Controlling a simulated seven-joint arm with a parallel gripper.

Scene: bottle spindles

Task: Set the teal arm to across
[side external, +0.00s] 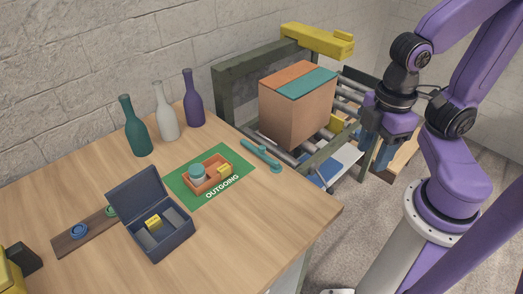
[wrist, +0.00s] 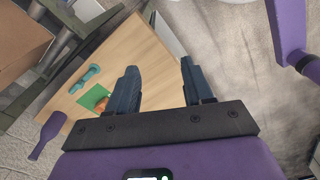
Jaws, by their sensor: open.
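The teal arm (side external: 260,156) is a short bar with rounded ends, lying near the table's back edge beside the conveyor. In the side view it slants down from upper left to lower right. It also shows in the wrist view (wrist: 87,78), small and at the left. My gripper (side external: 372,152) is to the right of the table in the side view, well apart from the teal arm. In the wrist view my gripper (wrist: 159,68) has its two dark fingers apart with nothing between them.
Teal (side external: 136,132), white (side external: 166,118) and purple (side external: 194,105) bottles stand by the wall. A green mat (side external: 238,178) bears an orange tray. An open dark box (side external: 165,240) sits nearer.

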